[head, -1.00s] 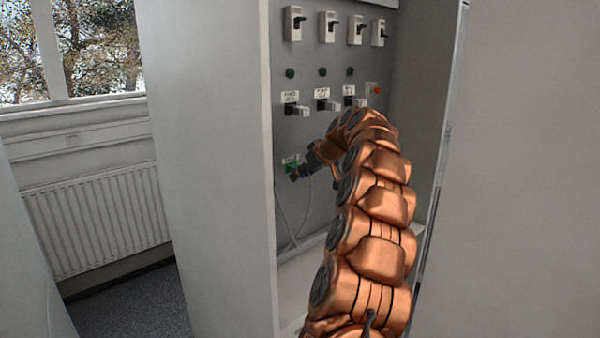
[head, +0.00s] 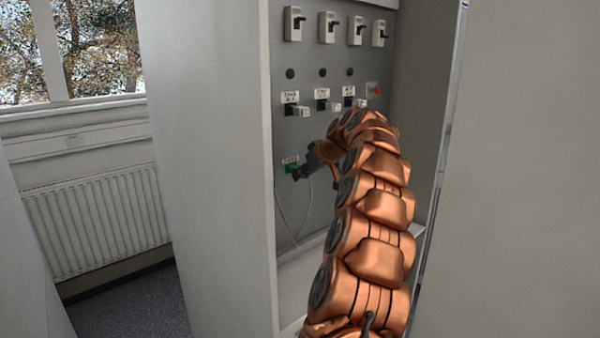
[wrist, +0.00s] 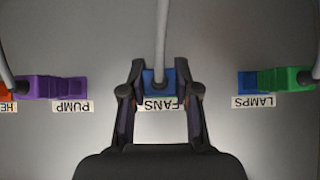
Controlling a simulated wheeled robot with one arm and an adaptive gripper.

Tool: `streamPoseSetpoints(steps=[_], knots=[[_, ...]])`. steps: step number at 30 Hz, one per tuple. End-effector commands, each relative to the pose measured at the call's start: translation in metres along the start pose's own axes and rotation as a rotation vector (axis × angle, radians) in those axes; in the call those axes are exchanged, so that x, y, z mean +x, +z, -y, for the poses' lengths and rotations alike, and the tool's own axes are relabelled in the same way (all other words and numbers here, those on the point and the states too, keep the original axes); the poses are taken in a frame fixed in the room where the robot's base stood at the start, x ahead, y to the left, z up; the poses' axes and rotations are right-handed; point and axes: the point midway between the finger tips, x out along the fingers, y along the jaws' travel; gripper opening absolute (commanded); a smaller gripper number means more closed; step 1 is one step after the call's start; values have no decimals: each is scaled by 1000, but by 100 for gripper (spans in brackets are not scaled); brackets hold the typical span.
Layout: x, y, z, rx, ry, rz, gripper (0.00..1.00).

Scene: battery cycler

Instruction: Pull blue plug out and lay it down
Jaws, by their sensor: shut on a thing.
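The blue plug (wrist: 150,82) is at the FANS label (wrist: 158,104) in the wrist view, with a grey cable (wrist: 161,35) running from it to the top of the picture. My gripper (wrist: 160,75) has one finger on each side of the plug and is shut on it. I cannot tell how far the plug is seated. In the head view my gripper (head: 299,174) is small and dark, low on the grey panel, and the blue plug is hidden there.
A purple plug (wrist: 38,87) is at the PUMP label on the left and a green plug (wrist: 285,79) at the LAMPS label on the right, both cabled. Switches (head: 327,27) sit higher on the panel. The cabinet's left wall (head: 205,160) stands close by.

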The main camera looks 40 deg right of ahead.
Motion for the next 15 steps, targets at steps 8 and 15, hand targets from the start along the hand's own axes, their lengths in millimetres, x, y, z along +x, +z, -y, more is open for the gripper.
streamPoseSetpoints(steps=[8, 15], knots=[[-5, 5, 0, 0, 1, -1, 11], [-11, 10, 0, 0, 1, -1, 11]])
